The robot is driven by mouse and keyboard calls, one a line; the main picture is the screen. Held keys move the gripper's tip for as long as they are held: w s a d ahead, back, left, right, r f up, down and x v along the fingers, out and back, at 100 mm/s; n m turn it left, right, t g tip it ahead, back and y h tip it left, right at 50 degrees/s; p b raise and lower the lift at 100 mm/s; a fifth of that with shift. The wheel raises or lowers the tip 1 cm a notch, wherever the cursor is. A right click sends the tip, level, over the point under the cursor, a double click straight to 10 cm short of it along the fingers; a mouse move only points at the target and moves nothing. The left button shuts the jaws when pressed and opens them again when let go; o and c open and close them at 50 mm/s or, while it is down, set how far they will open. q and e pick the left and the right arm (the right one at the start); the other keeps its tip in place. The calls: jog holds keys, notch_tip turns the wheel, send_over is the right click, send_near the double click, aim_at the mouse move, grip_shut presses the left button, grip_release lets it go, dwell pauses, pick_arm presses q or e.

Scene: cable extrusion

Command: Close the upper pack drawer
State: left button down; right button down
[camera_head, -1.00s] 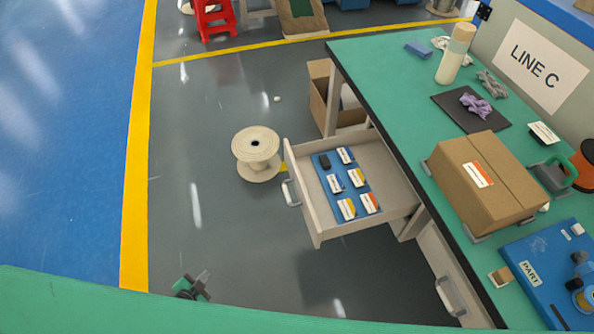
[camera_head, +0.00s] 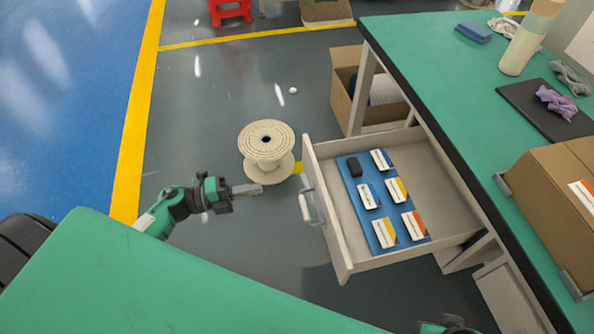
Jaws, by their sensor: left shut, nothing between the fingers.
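The upper drawer (camera_head: 323,228) stands pulled out from under the green workbench, at the right of the head view. Its front panel faces left and carries a pale handle (camera_head: 308,206).
A wooden cable spool (camera_head: 266,146) stands on the floor just beyond my left gripper. A cardboard box (camera_head: 343,95) is on the floor behind the drawer. The green bench top (camera_head: 430,60) holds a bottle (camera_head: 528,40) and a large carton (camera_head: 545,195). A lower drawer front shows below.

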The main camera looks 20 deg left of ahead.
aim_at(315, 177)
pick_arm(q)
jog(key=x, duration=1.3)
jog(key=shift+w+d, duration=0.25)
jog(key=shift+d, duration=0.05)
